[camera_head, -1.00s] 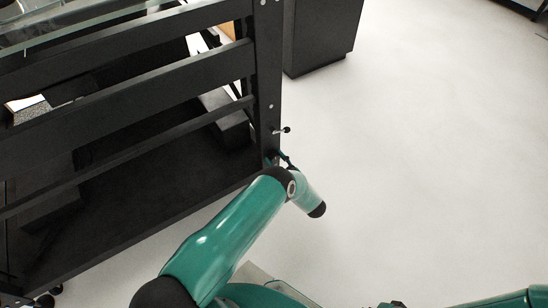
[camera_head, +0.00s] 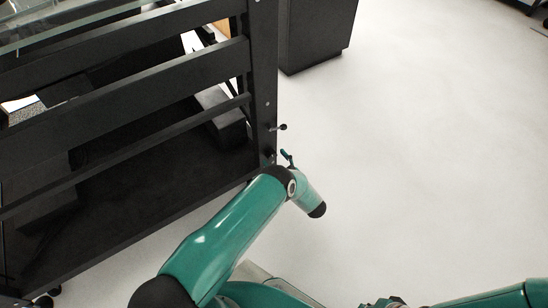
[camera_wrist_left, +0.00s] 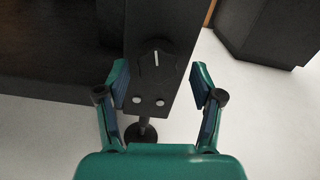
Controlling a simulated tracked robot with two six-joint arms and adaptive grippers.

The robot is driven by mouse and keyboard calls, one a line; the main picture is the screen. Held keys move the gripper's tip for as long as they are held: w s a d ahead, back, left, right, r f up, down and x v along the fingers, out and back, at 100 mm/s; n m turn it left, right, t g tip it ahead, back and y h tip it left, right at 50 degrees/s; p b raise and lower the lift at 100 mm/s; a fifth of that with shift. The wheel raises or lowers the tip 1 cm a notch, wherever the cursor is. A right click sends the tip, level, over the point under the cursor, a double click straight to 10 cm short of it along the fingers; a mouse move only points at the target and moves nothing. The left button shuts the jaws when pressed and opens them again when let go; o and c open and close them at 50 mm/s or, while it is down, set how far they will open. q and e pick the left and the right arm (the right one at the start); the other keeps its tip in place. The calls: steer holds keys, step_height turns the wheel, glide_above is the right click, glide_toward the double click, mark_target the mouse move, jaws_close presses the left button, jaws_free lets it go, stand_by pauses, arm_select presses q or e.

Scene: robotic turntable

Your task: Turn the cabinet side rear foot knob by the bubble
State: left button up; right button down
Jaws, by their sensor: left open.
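A dark round knob (camera_wrist_left: 157,70) with a white pointer line sits on the lower end of the black cabinet post (camera_wrist_left: 177,25) in the left wrist view. The line stands nearly upright. My left gripper (camera_wrist_left: 159,82) is open, one finger to each side of the knob and post, with nothing held. Below the knob, a dark foot (camera_wrist_left: 141,132) stands on the floor. In the head view my left gripper (camera_head: 287,157) is mostly hidden by my forearm, beside the post's base. I see no bubble level.
The black cabinet frame (camera_head: 130,95) with rails fills the left of the head view. A small side handle (camera_head: 280,127) sticks out of its post. A dark box (camera_head: 318,35) stands behind. The pale floor (camera_head: 430,150) to the right is clear.

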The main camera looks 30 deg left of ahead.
arm_select(q)
steer(key=v, duration=1.1)
steer(key=shift+w+d+f, duration=0.1)
